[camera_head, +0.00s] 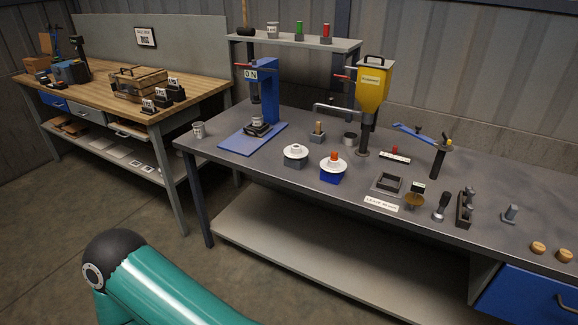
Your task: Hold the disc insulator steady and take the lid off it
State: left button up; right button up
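Two white disc-shaped pieces stand on the grey workbench. One white disc (295,151) sits on a grey block and has a small pale top. The other white disc (333,165) sits on a blue block and has an orange-red cap (334,155) on top. I cannot tell for sure which piece is the disc insulator with the lid. A teal link of my arm with a black joint shows at the lower left, well in front of the bench. Neither gripper is in view.
A blue press (270,92) stands left of the discs, and a yellow hopper (373,85) stands behind them. A small tray (387,184), a torch-like tool (441,207) and other small items lie to the right. The bench front (270,185) before the discs is clear.

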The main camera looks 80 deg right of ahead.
aim_at(338, 167)
jog(key=u, duration=0.05)
jog(key=i, duration=1.5)
jog(key=z, duration=1.9)
jog(key=i, duration=0.2)
jog(key=z, duration=2.45)
jog(key=i, duration=1.05)
jog(key=u, duration=0.55)
